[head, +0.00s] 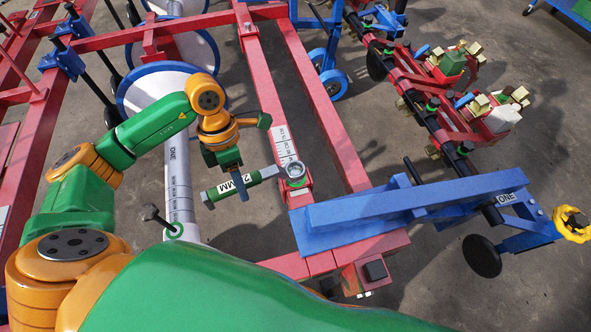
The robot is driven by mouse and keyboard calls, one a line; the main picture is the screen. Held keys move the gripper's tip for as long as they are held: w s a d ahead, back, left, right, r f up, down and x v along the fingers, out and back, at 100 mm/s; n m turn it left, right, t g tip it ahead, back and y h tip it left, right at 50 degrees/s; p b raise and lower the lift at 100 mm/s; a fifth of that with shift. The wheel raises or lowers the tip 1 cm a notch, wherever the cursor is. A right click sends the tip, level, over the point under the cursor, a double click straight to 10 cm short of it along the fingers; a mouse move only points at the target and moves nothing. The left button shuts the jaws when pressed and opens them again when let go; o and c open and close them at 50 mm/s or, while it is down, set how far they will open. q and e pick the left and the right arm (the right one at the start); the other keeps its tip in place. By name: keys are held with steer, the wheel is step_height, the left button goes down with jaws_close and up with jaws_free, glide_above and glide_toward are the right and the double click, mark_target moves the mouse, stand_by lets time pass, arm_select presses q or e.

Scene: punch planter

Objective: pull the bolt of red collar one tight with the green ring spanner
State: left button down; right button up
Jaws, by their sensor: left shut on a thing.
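The green ring spanner (217,192), with a white size label, lies roughly level near the middle of the head view. My left gripper (239,183) comes down from above and is shut on its handle. The spanner's grey shank runs right to its ring end (294,170), which sits over the top of the red collar (299,187) on the red beam. The bolt head is at the ring; whether the ring is fully seated around it I cannot tell. My right gripper is not in view.
A white scale (284,145) lies along the red beam (262,85) behind the collar. A blue bar (400,205) crosses just to the right. A white tube marked ONE (178,180) stands left of the spanner. A black-knobbed rod (152,213) rises near it.

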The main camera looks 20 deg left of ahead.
arm_select(q)
step_height(320, 180, up, 8)
steer(key=p, duration=0.5)
steer(key=shift+f+p, duration=0.25)
steer(key=shift+p, duration=0.05)
steer(key=shift+f, duration=0.2)
